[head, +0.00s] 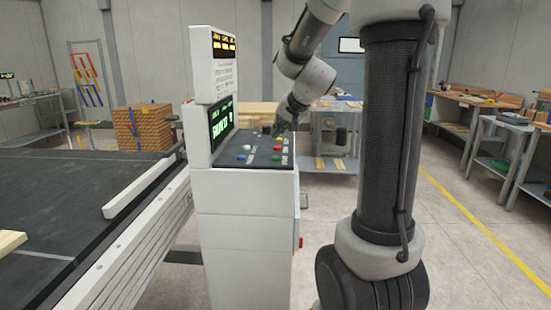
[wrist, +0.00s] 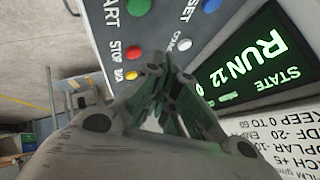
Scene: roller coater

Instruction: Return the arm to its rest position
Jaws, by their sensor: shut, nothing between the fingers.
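My arm reaches from the right of the head view over to a white control console (head: 246,240). My gripper (head: 277,130) is small and partly hidden there, close above the console's button panel. In the wrist view my gripper (wrist: 160,66) is shut with nothing held, its fingertips over the dark panel. A red button (wrist: 134,53) marked STOP and a yellow button (wrist: 131,75) lie left of the fingertips. A white button (wrist: 184,44) lies to their right. I cannot tell whether the fingertips touch the panel.
A lit green screen (wrist: 262,60) reads STATE RUN 12. A dark conveyor bed (head: 70,190) with a metal rail (head: 150,185) runs left of the console. Stacked wood (head: 142,127) and workbenches (head: 480,98) stand farther back. The floor at right is open.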

